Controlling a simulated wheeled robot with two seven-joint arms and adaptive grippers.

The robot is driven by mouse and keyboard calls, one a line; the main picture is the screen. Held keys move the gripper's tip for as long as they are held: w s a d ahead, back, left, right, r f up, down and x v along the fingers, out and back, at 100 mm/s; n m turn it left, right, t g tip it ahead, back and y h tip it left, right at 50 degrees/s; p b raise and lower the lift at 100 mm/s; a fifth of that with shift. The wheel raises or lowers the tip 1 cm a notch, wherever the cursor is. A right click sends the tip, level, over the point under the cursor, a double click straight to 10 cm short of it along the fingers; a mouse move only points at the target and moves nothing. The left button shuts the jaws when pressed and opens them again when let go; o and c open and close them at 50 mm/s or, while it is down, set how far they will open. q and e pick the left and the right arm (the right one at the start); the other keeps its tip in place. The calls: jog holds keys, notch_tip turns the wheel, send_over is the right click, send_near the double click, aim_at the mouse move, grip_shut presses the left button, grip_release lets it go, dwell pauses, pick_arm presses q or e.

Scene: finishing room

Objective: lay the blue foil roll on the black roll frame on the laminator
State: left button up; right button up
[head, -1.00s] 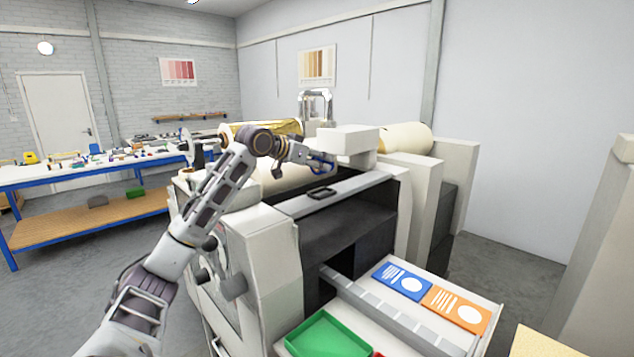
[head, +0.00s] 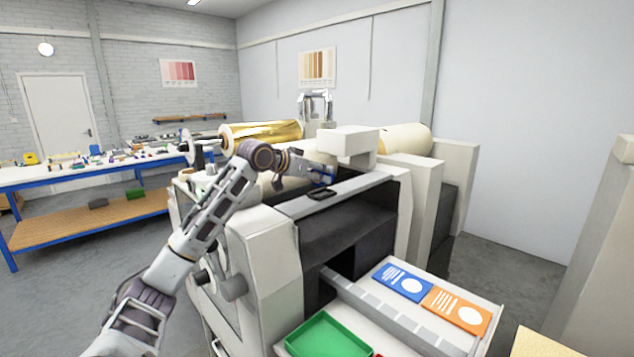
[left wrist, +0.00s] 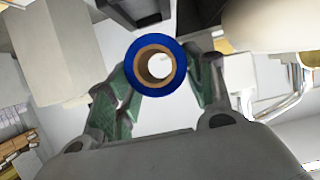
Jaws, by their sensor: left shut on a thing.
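The blue foil roll (left wrist: 155,93) shows end-on in the left wrist view, a blue ring around a brown core. It sits between the green-padded fingers of my left gripper (left wrist: 160,76), which is shut on it. In the head view my left gripper (head: 322,173) is over the laminator (head: 265,245), and only a little blue shows at its fingers. The small black roll frame (head: 321,194) lies on the laminator's pale top rail, just below and in front of the gripper. The roll appears above the frame; the exact gap is hard to tell. My right gripper is not in view.
A gold roll (head: 262,133) lies behind my arm. A pale block (head: 347,141) stands close right of the gripper, with a cream roll (head: 405,139) beyond. A green tray (head: 327,338) and blue and orange cards (head: 403,281) lie at the front. A workbench (head: 95,172) stands left.

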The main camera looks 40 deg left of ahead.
pick_arm(q)
jog(key=shift+f, duration=1.45)
jog(key=shift+f, duration=0.1)
jog(key=o, duration=1.1)
jog(key=shift+c, duration=0.2)
jog(key=shift+s, duration=0.1)
jog(key=shift+b+v, duration=0.7)
jog(key=shift+v, duration=1.45)
jog(key=b+v, duration=0.1)
jog(key=v, duration=0.6)
jog(key=shift+s+r+b, duration=0.2)
jog(key=shift+s+b, duration=0.05)
jog(key=shift+b, duration=0.1)
